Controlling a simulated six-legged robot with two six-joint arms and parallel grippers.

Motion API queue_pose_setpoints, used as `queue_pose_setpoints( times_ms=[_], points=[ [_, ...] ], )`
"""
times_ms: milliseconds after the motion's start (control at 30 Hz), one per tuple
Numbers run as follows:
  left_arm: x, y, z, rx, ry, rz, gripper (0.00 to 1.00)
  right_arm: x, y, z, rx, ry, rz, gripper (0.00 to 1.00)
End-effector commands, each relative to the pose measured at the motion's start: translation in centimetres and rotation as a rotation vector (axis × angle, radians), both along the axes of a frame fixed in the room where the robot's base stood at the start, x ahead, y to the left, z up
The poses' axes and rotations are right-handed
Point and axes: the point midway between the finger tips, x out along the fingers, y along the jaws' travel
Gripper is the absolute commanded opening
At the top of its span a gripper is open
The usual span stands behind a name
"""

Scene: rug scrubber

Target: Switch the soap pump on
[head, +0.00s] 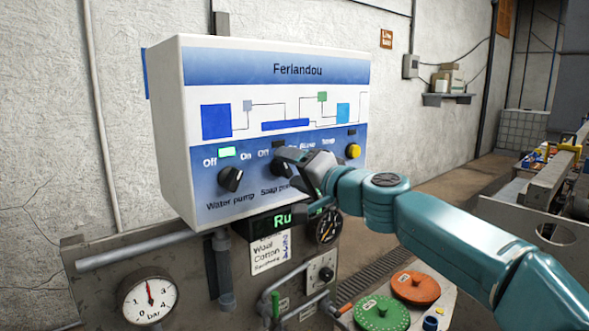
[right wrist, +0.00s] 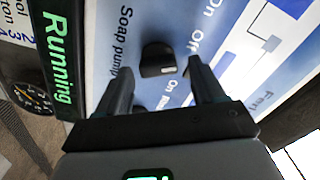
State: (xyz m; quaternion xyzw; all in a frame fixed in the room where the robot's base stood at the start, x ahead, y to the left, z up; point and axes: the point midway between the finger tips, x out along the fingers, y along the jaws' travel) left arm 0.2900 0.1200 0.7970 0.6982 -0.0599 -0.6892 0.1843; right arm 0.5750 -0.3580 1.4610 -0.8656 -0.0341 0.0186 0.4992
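The white and blue control box (head: 180,130) carries a row of black knobs. The soap pump knob (right wrist: 157,58) shows in the right wrist view, between the tips of my right gripper's fingers, with a small light mark at its lower right edge. The soap pump lamp (head: 278,143) looks dark. My left gripper is not in view.
The water pump knob (head: 231,179) is left of my gripper, under a lit green lamp (head: 227,153). A yellow button (head: 353,151) is to the right.

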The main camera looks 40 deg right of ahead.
Motion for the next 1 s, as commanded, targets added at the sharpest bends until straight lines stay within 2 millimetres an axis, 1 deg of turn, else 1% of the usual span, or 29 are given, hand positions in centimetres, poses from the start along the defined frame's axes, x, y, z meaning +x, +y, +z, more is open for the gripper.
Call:
queue_pose_setpoints(
  times_ms=[33, 67, 100, 133, 167, 367, 567, 767, 1000],
  points=[
    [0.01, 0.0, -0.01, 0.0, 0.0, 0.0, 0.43, 0.0, 0.01, -0.03, 0.0, 0.0, 0.0, 0.51],
    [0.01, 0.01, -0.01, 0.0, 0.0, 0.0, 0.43, -0.01, 0.01, -0.03, 0.0, 0.0, 0.0, 0.41],
    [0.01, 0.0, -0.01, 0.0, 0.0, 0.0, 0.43, -0.01, 0.0, -0.01, 0.0, 0.0, 0.001, 0.28],
    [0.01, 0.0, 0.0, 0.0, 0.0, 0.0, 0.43, -0.01, 0.0, -0.01, 0.0, 0.0, 0.001, 0.18],
    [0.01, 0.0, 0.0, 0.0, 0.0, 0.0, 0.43, -0.01, 0.0, -0.01, 0.0, 0.0, 0.0, 0.14],
    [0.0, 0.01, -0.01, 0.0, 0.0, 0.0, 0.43, -0.04, -0.05, 0.0, 0.007, 0.0, -0.001, 0.14],
    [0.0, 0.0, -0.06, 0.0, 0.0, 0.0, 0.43, -0.05, -0.1, 0.0, 0.063, 0.004, -0.002, 0.14],
    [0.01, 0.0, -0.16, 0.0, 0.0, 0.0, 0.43, -0.06, -0.15, -0.05, 0.195, 0.014, -0.002, 0.14],
    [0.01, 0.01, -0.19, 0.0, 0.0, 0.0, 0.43, -0.07, -0.19, -0.12, 0.416, 0.03, -0.003, 0.14]
  ],
)
